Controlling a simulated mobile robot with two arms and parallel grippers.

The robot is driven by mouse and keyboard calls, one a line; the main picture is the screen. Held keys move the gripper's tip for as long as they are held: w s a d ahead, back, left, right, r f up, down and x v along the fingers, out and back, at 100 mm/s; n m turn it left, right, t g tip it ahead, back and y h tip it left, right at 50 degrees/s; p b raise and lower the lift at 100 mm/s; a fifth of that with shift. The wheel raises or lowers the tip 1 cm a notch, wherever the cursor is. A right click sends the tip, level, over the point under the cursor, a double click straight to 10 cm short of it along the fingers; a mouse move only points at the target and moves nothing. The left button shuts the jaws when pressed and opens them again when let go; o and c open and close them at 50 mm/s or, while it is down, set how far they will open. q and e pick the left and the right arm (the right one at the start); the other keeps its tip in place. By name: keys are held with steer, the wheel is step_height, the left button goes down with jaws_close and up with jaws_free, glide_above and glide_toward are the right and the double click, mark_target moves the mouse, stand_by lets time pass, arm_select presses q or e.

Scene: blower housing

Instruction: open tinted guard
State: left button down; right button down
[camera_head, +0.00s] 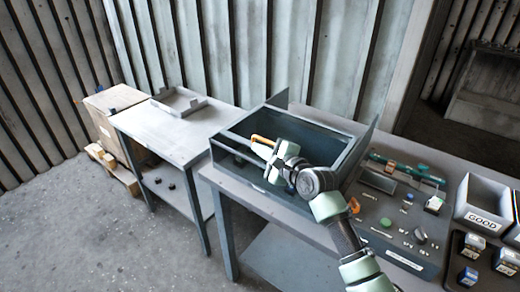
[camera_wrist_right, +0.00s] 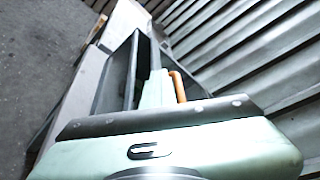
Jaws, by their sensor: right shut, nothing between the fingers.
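The blower housing (camera_head: 225,150) is a dark grey-green box on the front table. The tinted guard (camera_head: 315,140) seems to be the dark, see-through panel across its top; I cannot tell its exact angle. An orange handle (camera_head: 262,140) shows at the left part of the box, and also in the right wrist view (camera_wrist_right: 178,87). My right gripper (camera_head: 270,150) is shut and empty, right beside the orange handle. Whether it touches the handle is unclear. My right arm hides part of the box's front. My left gripper is not in view.
A grey bin marked GOOD (camera_head: 482,219) and small parts stand further right. A side table (camera_head: 160,130) with a tray (camera_head: 180,101) and a cardboard box (camera_head: 105,108) are at left. The floor at left is clear.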

stand_by(0.8)
steer(key=c, duration=1.8)
jaws_free()
steer(key=shift+o, duration=0.2)
steer(key=v, duration=0.7)
steer(key=shift+s+d+b, duration=0.25)
steer(key=shift+s+b, duration=0.05)
steer(key=shift+b, duration=0.1)
